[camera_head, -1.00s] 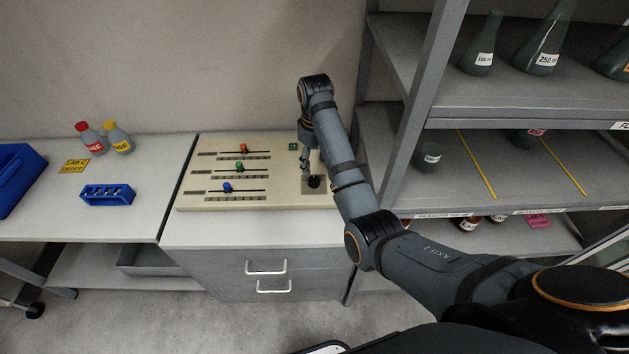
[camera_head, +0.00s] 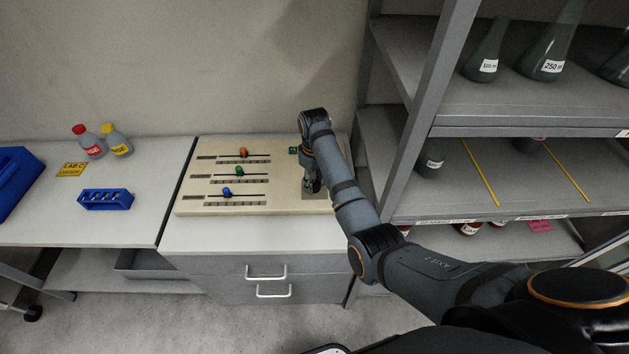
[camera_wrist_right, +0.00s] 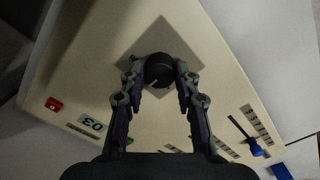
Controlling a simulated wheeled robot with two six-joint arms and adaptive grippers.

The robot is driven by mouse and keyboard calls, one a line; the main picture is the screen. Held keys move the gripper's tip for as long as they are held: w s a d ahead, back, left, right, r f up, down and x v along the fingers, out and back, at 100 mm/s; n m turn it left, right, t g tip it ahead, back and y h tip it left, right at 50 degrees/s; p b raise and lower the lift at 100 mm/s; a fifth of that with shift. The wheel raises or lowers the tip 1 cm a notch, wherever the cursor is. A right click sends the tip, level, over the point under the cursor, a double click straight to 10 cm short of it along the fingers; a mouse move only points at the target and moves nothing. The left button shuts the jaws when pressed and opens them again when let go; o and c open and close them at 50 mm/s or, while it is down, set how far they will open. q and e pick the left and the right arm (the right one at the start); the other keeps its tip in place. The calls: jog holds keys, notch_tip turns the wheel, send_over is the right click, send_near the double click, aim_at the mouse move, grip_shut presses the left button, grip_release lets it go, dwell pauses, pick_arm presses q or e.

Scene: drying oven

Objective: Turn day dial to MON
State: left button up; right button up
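The day dial (camera_wrist_right: 159,70) is a round black knob on a grey square plate (camera_wrist_right: 160,37) in the right wrist view. A small light mark shows on its top, but the day labels cannot be read. My right gripper (camera_wrist_right: 159,72) is above the panel with one finger on each side of the dial; the fingers look spread, with small gaps beside the knob. In the head view the right gripper (camera_head: 312,184) covers the dial. The cream control panel (camera_head: 213,208) lies on the counter. My left gripper is not in view.
The panel carries an orange slider (camera_head: 243,152), a green slider (camera_head: 238,170) and a blue slider (camera_head: 227,192). A shelf upright (camera_head: 424,110) stands close right of my arm.

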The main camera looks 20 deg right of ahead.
grip_shut()
jog(key=shift+r+p, duration=0.15)
jog(key=shift+p, duration=0.4)
jog(key=n+p, duration=0.6)
jog(key=shift+r+p, duration=0.15)
jog(key=shift+p, duration=0.15)
jog(key=n+p, duration=0.2)
jog(key=n, duration=0.1)
pick_arm(q)
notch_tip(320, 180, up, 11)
jog(key=p, duration=0.1)
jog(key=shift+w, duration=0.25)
pick_arm(e)
jog(key=shift+f+n, duration=0.25)
jog(key=shift+n, duration=1.05)
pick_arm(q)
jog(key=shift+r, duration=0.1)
pick_arm(e)
jog(key=shift+n, duration=0.3)
jog(key=o, duration=0.9)
grip_release()
jog(key=shift+c, duration=0.2)
